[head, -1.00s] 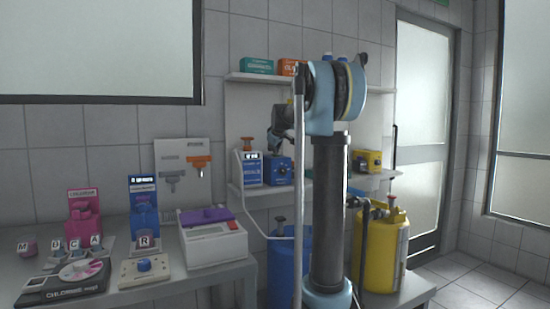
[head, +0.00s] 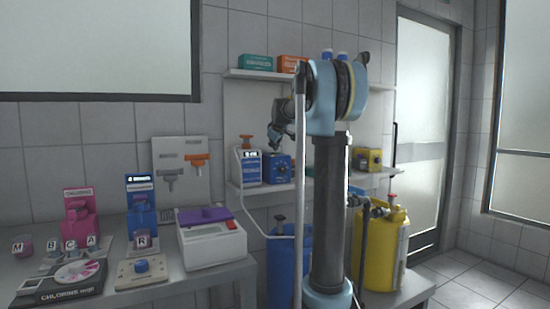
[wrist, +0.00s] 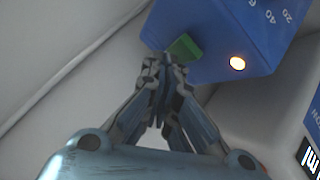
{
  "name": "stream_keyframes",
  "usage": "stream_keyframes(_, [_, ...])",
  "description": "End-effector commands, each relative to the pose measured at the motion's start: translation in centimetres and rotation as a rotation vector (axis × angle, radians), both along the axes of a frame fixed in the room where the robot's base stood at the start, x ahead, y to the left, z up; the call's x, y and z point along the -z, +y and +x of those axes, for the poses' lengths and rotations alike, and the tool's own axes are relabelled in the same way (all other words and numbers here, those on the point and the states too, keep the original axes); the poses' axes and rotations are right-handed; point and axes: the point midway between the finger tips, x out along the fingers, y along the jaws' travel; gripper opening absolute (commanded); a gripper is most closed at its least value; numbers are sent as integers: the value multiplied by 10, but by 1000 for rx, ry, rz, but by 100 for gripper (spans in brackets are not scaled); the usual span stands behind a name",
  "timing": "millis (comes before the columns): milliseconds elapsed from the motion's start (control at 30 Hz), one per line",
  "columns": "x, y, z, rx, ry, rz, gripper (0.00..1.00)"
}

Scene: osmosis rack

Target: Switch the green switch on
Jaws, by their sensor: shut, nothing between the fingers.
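The green switch (wrist: 184,47) sits on a face of a blue box (wrist: 215,30), seen at the top of the wrist view. The blue box also shows on the middle wall shelf in the head view (head: 280,168). My gripper (wrist: 163,62) is shut with nothing in it. Its fingertips are right at the lower left edge of the switch and overlap it in the picture; I cannot tell whether they touch. A round lamp (wrist: 237,63) on the box glows orange-white. In the head view my gripper (head: 272,143) is just above the box, and the switch is not discernible.
A white-and-blue device (head: 247,167) stands close left of the blue box, and a yellow box (head: 368,159) sits farther right. A shelf (head: 270,76) with cartons is above. Blue (head: 285,265) and yellow (head: 381,245) tanks stand below.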

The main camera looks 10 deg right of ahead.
Motion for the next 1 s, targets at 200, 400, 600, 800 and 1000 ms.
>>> stream_keyframes(200, [-19,-1,-3,0,-1,0,0])
stream_keyframes(400, [-35,-2,-5,1,-3,1,0])
stream_keyframes(600, [-47,-3,-6,1,-2,0,0])
stream_keyframes(800, [-48,-5,-6,2,-3,1,0])
stream_keyframes(1000, [-47,-4,-9,4,0,2,0])
